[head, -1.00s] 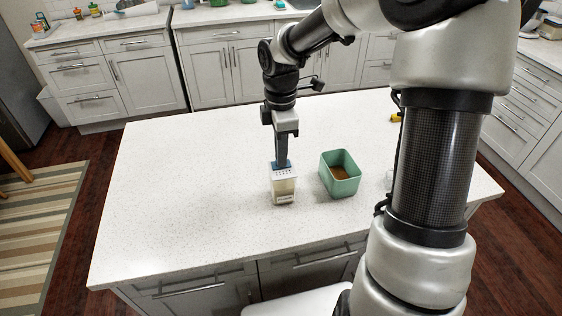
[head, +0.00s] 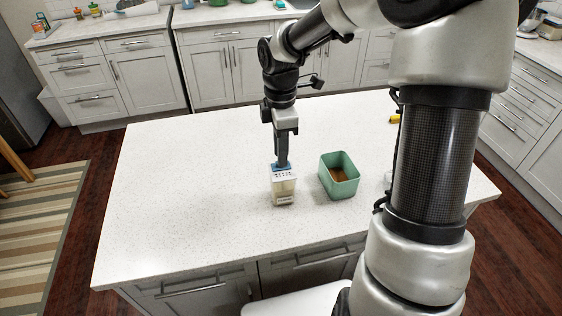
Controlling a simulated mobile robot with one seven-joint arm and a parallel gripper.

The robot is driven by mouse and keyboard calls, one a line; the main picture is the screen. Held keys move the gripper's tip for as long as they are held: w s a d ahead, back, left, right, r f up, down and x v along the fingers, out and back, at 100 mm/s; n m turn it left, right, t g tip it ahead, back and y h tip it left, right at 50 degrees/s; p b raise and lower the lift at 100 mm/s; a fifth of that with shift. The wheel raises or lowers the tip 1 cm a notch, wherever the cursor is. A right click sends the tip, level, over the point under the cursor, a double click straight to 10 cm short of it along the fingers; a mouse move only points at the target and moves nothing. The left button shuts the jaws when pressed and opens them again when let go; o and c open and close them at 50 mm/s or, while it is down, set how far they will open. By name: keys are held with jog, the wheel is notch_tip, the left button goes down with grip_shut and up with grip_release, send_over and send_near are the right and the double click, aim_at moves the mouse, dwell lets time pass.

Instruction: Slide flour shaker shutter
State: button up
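The flour shaker (head: 284,190) stands upright on the white island counter. It has a clear, pale body, a white top with small dark holes, and a label low on its front. A blue piece (head: 279,168), which looks like the shutter, shows at the back of the top. My gripper (head: 282,163) points straight down at the blue piece, its tips at or just behind it. From this view I cannot tell whether the fingers touch or grip it. The finger gap is not visible.
A green open bin (head: 340,182) with brown contents stands just right of the shaker. A small yellow thing (head: 395,119) lies at the back right, partly behind my arm. The counter (head: 190,190) is clear to the left.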

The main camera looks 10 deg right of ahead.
jog(key=shift+r+p, duration=2.35)
jog(key=shift+r, duration=0.45)
